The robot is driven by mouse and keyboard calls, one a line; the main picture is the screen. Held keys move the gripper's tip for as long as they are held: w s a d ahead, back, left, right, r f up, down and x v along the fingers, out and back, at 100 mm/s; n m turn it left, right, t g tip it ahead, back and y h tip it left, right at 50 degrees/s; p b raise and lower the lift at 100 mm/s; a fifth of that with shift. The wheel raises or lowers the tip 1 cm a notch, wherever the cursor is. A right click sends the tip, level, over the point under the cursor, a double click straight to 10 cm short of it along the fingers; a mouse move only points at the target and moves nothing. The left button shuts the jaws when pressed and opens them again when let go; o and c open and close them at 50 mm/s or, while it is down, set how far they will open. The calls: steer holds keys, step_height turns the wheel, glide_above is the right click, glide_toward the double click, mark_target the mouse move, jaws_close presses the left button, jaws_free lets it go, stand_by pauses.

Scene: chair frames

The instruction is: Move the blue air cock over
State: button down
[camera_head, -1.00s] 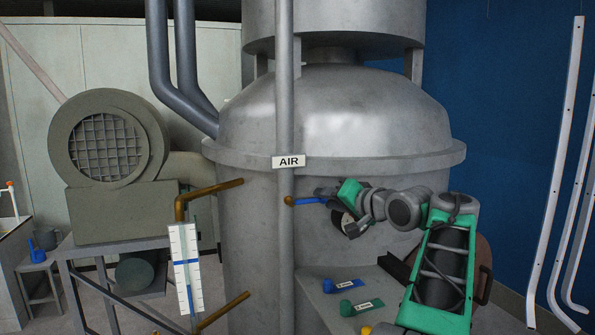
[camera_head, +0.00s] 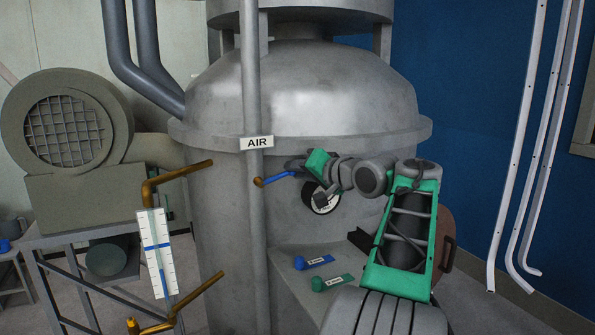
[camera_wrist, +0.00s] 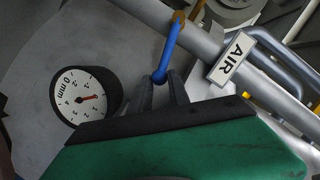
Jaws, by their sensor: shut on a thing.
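The blue air cock (camera_head: 277,178) is a slim blue lever on a brass pivot at the grey vertical pipe, beside the AIR sign (camera_head: 257,143). It slants slightly up to the right from its pivot. In the wrist view the blue lever (camera_wrist: 168,48) runs down from the brass pivot to my fingertips. My gripper (camera_head: 297,166) is shut on the lever's free end. In the wrist view the dark fingers (camera_wrist: 162,84) close around that end, partly hiding it.
A round dial gauge (camera_wrist: 86,97) on the vessel is close beside my fingers. Blue (camera_head: 314,262) and green (camera_head: 333,283) labelled knobs sit on the ledge below. A white-scaled gauge (camera_head: 156,253) and brass pipes stand left. The grey vessel (camera_head: 300,95) fills the space behind.

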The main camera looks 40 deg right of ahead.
steer(key=shift+a+r, duration=0.1)
steer(key=shift+a, duration=0.1)
steer(key=shift+w+a+r+p, duration=0.1)
steer(key=shift+a+r+p, duration=0.25)
steer(key=shift+r, duration=0.25)
steer(key=shift+w+a+r+p, duration=0.1)
steer(key=shift+a+r+p, duration=0.15)
steer(key=shift+r+p, duration=0.25)
steer(key=shift+r, duration=0.1)
steer(key=shift+w+a+r+p, duration=0.2)
steer(key=shift+a+r+p, duration=0.1)
steer(key=shift+a+r, duration=0.5)
steer(key=shift+r, duration=0.1)
steer(key=shift+w+a+r, duration=0.2)
steer(key=shift+a+r, duration=0.15)
steer(key=shift+a, duration=0.15)
steer(key=shift+w+a+r, duration=0.15)
steer(key=shift+a+r, duration=0.15)
steer(key=shift+a, duration=0.2)
